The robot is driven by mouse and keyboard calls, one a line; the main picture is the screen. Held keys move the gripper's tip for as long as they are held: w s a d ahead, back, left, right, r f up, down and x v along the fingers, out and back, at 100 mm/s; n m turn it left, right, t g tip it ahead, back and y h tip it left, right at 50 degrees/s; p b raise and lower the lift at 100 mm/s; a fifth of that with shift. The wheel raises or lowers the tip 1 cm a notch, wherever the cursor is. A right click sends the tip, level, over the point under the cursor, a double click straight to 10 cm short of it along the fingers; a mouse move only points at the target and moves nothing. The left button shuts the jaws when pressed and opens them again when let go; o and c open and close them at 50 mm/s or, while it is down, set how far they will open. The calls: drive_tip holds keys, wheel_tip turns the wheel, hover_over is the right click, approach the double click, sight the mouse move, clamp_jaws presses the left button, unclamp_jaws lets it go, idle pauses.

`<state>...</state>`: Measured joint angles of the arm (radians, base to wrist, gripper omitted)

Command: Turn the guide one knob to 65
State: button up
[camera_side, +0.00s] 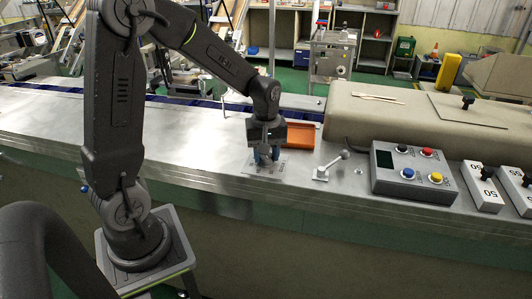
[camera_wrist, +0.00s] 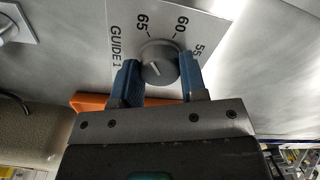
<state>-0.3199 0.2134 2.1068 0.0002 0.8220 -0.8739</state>
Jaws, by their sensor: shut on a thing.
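The guide one knob (camera_wrist: 160,63) is a round grey dial on a white plate (camera_wrist: 120,20) marked GUIDE 1. The numbers 65, 60 and 55 run around its edge in the wrist view. A short light line shows on the knob's face; I cannot tell exactly which number it points to. My gripper (camera_wrist: 158,70) has its blue fingers on both sides of the knob, shut on it. In the side view my gripper (camera_side: 264,156) points down at the plate (camera_side: 268,172) on the metal table, and the knob is hidden behind the fingers.
An orange tray (camera_side: 300,137) lies just behind my gripper. To the right are a small lever (camera_side: 331,166), a control box (camera_side: 413,172) with coloured buttons, and boxes marked 50 (camera_side: 482,187). A beige housing (camera_side: 400,120) stands behind. The metal table (camera_side: 100,120) is clear on the left.

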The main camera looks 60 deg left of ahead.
drive_tip(key=shift+w+r, duration=0.1)
drive_tip(key=shift+r, duration=0.05)
drive_tip(key=o, duration=0.9)
wheel_tip(320, 180, up, 14)
drive_tip(key=shift+f, duration=0.15)
